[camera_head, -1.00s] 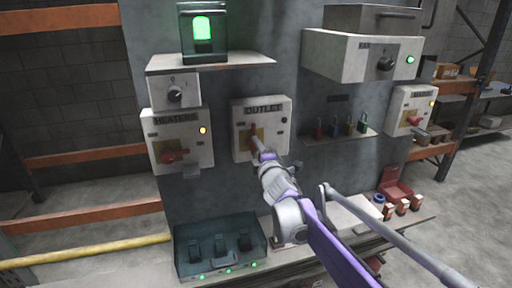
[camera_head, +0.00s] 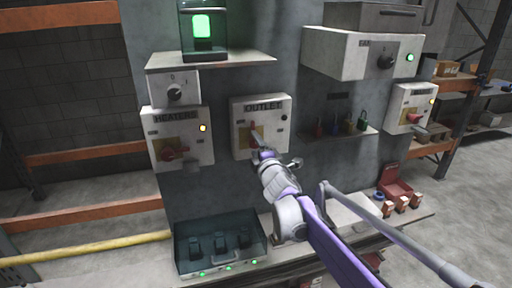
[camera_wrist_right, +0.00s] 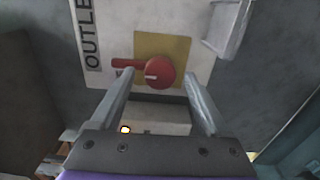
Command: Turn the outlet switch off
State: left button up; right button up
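The outlet switch box (camera_head: 275,143) is a white panel labelled OUTLET on the grey wall, with a red rotary handle (camera_head: 254,129) on a yellow plate. The lamp (camera_head: 284,117) at its right looks dark. In the right wrist view the red handle (camera_wrist_right: 158,72) appears turned sideways, its lever pointing toward the OUTLET lettering, so it stands roughly upright. My right gripper (camera_head: 275,152) is just in front of the box's lower part. Its two fingers are apart, on either side of the knob in the wrist view; contact cannot be told. My left gripper is not in view.
A HEATERS box (camera_head: 185,135) with a lit yellow lamp is at left. A shelf with padlocks (camera_head: 340,131) is to the right, under a box with a green lamp (camera_head: 410,60). Another switch box (camera_head: 410,105) is at far right.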

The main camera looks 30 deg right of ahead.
jog(key=shift+s, duration=0.1)
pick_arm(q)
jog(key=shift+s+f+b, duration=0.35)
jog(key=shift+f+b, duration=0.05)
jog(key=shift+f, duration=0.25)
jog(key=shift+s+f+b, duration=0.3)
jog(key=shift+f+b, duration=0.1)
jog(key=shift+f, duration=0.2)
pick_arm(e)
jog(key=v, duration=1)
jog(key=shift+s, duration=0.35)
